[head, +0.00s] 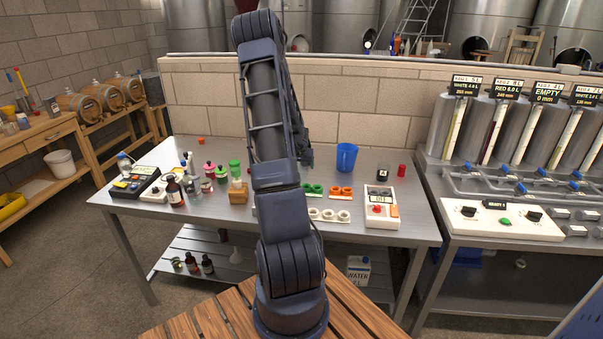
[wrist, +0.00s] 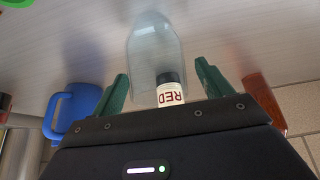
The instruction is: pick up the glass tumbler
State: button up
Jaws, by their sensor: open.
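A clear glass tumbler (wrist: 154,45) shows in the wrist view, ahead of my gripper and roughly centred between its fingers. My gripper (wrist: 162,87) is open, with its two green fingers apart and nothing held between them. A small bottle with a black cap and a label reading RED (wrist: 171,98) overlaps the lower end of the tumbler; I cannot tell how far apart the two are. In the head view the tumbler is not visible, and my arm covers the middle of the table.
A blue jug (head: 346,157) stands on the steel table (head: 375,232), also in the wrist view (wrist: 72,112). Right of it are a dark cup (head: 382,175), a red cylinder (head: 401,170) and a scale (head: 381,207). Bottles and jars crowd the left. An orange object (wrist: 265,90) is beside my gripper.

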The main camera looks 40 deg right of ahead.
jog(key=shift+c, duration=0.2)
jog(key=c, duration=1.1)
jog(key=shift+o, duration=0.2)
jog(key=shift+r, duration=0.1)
